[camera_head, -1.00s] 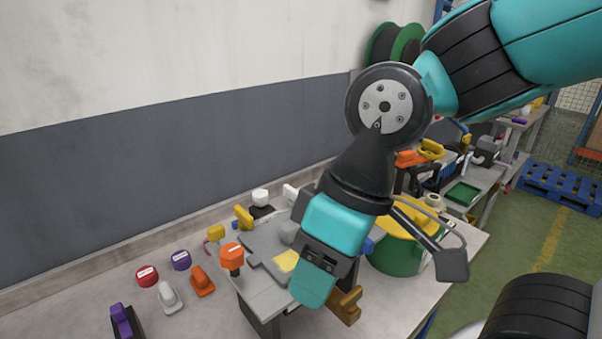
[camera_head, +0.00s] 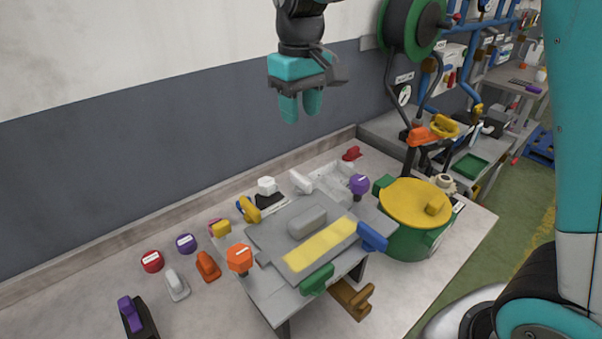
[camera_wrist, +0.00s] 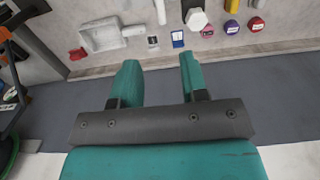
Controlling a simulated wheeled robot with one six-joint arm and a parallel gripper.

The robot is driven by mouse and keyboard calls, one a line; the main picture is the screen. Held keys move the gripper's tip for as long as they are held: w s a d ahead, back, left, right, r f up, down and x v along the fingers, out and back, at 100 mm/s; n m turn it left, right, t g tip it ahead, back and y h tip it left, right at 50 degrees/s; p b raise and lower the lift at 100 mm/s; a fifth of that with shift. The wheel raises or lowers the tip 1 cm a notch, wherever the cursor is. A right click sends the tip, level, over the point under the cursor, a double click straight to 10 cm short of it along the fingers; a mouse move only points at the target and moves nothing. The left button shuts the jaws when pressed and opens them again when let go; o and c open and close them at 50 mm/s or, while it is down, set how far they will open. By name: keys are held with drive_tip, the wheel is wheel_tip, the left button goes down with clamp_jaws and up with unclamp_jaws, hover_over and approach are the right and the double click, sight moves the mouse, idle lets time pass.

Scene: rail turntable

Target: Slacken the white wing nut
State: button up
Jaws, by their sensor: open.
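A whitish wing-shaped piece (camera_head: 175,285) lies on the bench at the lower left in the head view, beside an orange piece of like shape. A white hexagonal knob (camera_head: 267,185) on a black base stands behind the grey panel; it also shows at the top of the wrist view (camera_wrist: 197,20). I cannot tell for sure which white part is the wing nut. My gripper (camera_head: 301,105) hangs high above the bench's back, in front of the wall, well apart from both. In the wrist view my gripper (camera_wrist: 159,65) has its fingers apart with nothing between them.
A grey panel (camera_head: 262,240) carries orange, purple, blue, green and yellow handles. A pale bracket (camera_head: 302,182) lies behind it. Red (camera_head: 152,261) and purple (camera_head: 186,243) knobs are at left. A green drum with a yellow lid (camera_head: 414,202) stands right. Air around my gripper is clear.

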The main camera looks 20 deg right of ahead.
sight(301, 177)
wheel_tip(301, 177, down, 16)
drive_tip(key=p, duration=0.3)
drive_tip(key=shift+r, duration=0.15)
drive_tip(key=shift+c, duration=0.2)
clamp_jaws()
